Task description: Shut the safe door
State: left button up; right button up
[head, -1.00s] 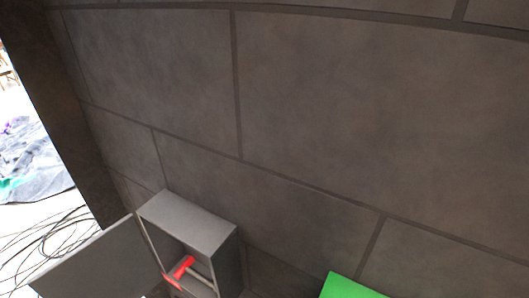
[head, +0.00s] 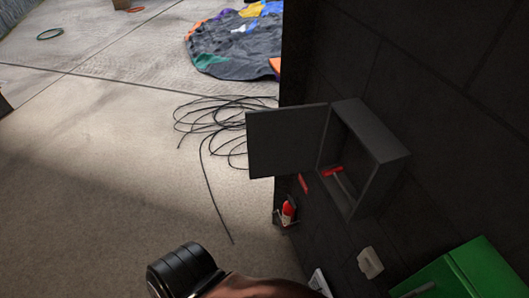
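The dark grey safe (head: 385,141) is fixed to the dark block wall at the right in the head view. Its flat door (head: 286,142) stands wide open, swung out to the left from the safe's left edge. The opening faces left and toward me. A hammer with a red head (head: 333,171) is inside the safe, its handle slanting down to the right. Neither of my grippers shows in the view, so I cannot see where they are relative to the door.
A red-and-white item in a holder (head: 287,212) is below the door. A pale box (head: 370,263) and a green box (head: 465,272) are lower right. Black cable (head: 215,118) lies on the floor behind the door. A black ribbed cylinder (head: 182,270) of unclear kind is at the bottom.

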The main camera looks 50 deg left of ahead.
aim_at(285, 140)
jog(key=k, duration=0.1)
jog(key=u, duration=2.9)
jog(key=i, duration=3.25)
jog(key=z, duration=4.7)
jog(key=i, duration=1)
jog(key=u, duration=0.05)
